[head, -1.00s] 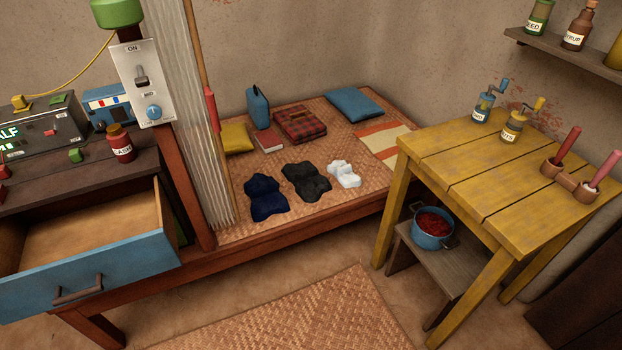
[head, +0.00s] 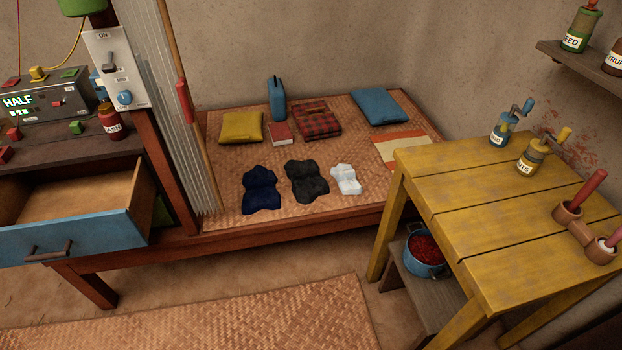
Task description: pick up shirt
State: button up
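Three small cloth garments lie in a row on the woven mat of the low bed (head: 322,208) in the head view. The left one is navy blue (head: 261,190), the middle one is dark grey or black (head: 307,181), and the right one is white and smaller (head: 346,180). They lie apart from one another. I cannot tell for certain from their shapes which of them is a shirt. My gripper is not in view.
Behind the garments are a yellow cushion (head: 241,127), a red book (head: 279,134), a red plaid cloth (head: 319,122) and a blue pillow (head: 379,107). A yellow table (head: 500,215) stands at right. An open blue drawer (head: 70,238) juts out at left. Floor shows in front of the bed.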

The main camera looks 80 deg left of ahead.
aim_at(308, 184)
jog(key=u, duration=0.2)
jog(key=i, duration=0.5)
jog(key=z, duration=0.05)
jog(key=k, duration=0.1)
jog(key=u, duration=2.2)
jog(key=k, duration=0.25)
jog(key=u, duration=2)
